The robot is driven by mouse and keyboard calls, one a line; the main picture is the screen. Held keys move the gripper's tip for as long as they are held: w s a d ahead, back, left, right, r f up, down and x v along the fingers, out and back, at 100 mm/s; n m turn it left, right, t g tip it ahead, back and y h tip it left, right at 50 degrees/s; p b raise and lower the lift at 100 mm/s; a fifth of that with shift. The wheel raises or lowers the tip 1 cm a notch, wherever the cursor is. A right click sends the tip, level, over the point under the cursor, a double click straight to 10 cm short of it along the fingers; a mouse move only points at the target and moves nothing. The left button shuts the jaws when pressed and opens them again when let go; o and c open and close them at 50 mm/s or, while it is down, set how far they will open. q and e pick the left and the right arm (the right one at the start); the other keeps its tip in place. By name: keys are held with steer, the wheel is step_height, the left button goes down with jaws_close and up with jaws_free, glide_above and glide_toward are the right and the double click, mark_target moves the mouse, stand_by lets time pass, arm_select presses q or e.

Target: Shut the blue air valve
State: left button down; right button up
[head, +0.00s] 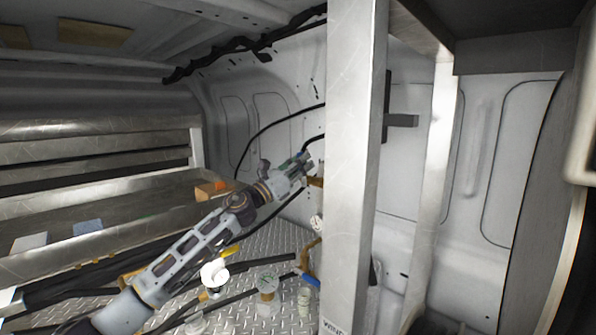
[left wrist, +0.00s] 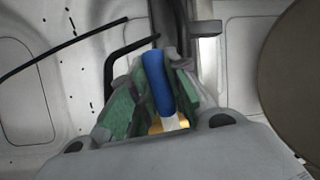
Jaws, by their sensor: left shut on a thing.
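My left gripper (head: 306,163) reaches up to a brass fitting (head: 316,182) beside the upright metal post. In the left wrist view, the blue valve handle (left wrist: 157,82) stands nearly upright between the green-padded fingers of my left gripper (left wrist: 150,92), which is shut on it. A pale stem and some brass show below the handle. In the head view the held handle is hidden by the fingers and the post. My right gripper is in neither view.
The metal post (head: 350,170) stands just right of my left gripper. Another blue part (head: 309,279) sits low beside the post. Metal shelves (head: 100,150) stand at left.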

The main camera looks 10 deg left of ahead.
arm_select(q)
steer(key=shift+s+d+f+m+g+b, duration=0.15)
steer(key=shift+d+m+g+b, duration=0.15)
steer(key=shift+m, duration=0.6)
steer(key=shift+s+d+m+g+h, duration=0.15)
steer(key=shift+m+g+h, duration=0.25)
steer(key=shift+m, duration=0.2)
steer(key=c, duration=1.3)
jaws_free()
steer(key=shift+c, duration=0.2)
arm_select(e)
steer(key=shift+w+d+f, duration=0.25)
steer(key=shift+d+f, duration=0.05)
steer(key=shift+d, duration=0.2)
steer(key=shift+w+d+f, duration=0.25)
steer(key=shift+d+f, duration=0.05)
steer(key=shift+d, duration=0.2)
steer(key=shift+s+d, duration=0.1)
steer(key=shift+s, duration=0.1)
arm_select(q)
steer(key=v, duration=1.2)
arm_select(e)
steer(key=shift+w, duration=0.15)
